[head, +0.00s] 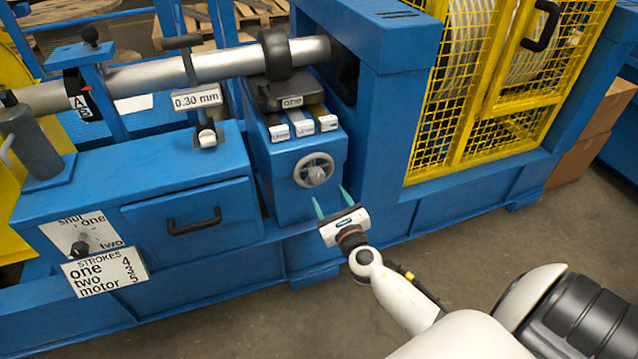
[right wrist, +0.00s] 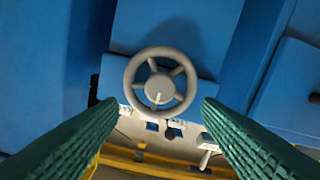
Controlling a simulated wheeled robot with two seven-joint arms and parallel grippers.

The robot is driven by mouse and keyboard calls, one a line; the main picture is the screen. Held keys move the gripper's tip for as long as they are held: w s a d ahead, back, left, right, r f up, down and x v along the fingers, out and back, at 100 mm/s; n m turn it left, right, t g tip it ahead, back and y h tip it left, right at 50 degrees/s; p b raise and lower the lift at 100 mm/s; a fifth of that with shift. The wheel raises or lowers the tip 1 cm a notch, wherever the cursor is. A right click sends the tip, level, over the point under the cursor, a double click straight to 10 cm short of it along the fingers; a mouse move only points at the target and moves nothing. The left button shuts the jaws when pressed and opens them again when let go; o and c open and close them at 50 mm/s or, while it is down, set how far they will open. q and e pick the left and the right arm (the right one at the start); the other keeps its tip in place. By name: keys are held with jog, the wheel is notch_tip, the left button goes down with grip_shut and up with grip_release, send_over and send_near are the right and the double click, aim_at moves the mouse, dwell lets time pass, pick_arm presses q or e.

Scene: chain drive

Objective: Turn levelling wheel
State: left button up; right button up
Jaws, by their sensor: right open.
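The levelling wheel (head: 314,170) is a small grey spoked handwheel on the front of a blue block, below several labelled tabs. It also shows in the right wrist view (right wrist: 160,81), upper middle, with a pale mark on one spoke near the hub. My right gripper (head: 332,200) is open, its two green fingers pointing toward the block just below and right of the wheel in the head view. In the right wrist view the fingers stand wide on either side, below the wheel, with nothing between them. They appear apart from the wheel. My left gripper is not in view.
A blue drawer with a black handle (head: 194,222) is left of the wheel. A yellow mesh guard (head: 480,90) stands at right. The floor in front is clear.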

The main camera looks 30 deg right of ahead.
aim_at(319, 179)
jog(key=x, duration=0.7)
jog(key=shift+w+f+b, duration=0.1)
jog(key=shift+w+b, duration=0.05)
jog(key=shift+b, duration=0.2)
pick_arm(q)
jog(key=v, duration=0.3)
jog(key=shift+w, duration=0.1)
pick_arm(e)
jog(key=shift+w+d, duration=0.1)
jog(key=shift+w, duration=0.3)
jog(key=c, duration=1)
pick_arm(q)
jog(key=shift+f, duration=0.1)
pick_arm(e)
jog(key=shift+m, duration=0.3)
